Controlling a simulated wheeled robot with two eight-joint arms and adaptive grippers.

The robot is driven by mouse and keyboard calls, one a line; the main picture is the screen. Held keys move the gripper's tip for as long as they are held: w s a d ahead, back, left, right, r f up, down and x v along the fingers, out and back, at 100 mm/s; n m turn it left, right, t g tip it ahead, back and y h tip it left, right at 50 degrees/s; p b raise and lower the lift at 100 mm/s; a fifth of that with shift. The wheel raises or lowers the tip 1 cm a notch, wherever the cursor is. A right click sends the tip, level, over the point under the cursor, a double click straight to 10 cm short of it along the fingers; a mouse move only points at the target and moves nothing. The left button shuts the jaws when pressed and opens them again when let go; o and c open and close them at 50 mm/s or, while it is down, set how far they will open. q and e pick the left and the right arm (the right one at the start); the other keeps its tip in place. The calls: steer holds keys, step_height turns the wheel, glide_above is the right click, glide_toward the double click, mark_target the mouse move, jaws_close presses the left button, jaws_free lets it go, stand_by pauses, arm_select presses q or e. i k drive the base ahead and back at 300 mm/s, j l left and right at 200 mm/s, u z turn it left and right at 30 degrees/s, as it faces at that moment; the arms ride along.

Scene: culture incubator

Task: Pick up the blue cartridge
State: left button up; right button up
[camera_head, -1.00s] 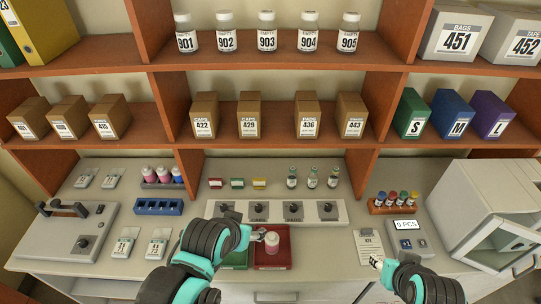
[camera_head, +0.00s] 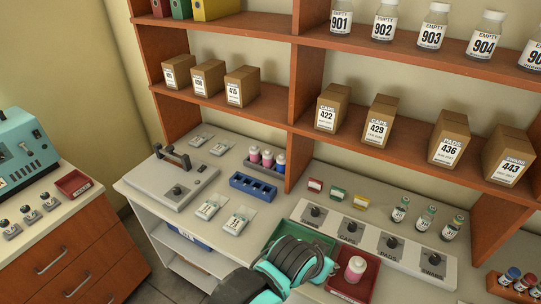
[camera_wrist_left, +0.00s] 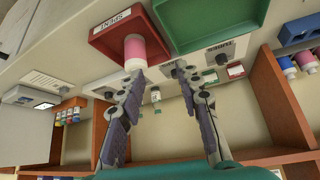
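A blue bottle-shaped piece with a white cap (camera_head: 279,161), the likeliest blue cartridge, stands in a grey rack (camera_head: 262,170) beside two pink ones at the back of the counter. The blue one also shows at the right edge of the left wrist view (camera_wrist_left: 318,51). My left gripper (camera_wrist_left: 160,72) is open, fingers apart with nothing between them. It is low over the front trays, well to the right of the rack. A pink bottle (camera_head: 355,268) stands in the red tray (camera_head: 346,290), near one fingertip in the wrist view. My right gripper is out of view.
An empty blue rack (camera_head: 253,187) sits in front of the grey rack. A green tray (camera_head: 328,244) is beside the red one. A grey device with a handle (camera_head: 174,187) stands left, a knob panel (camera_head: 372,241) right. A shelf divider (camera_head: 305,118) rises right of the bottles.

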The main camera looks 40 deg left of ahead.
mark_target(281, 159)
steer(key=u, duration=0.5)
steer(key=k+u, duration=0.15)
steer(key=u, duration=0.3)
steer(key=k+u, duration=0.1)
steer(key=u, duration=0.4)
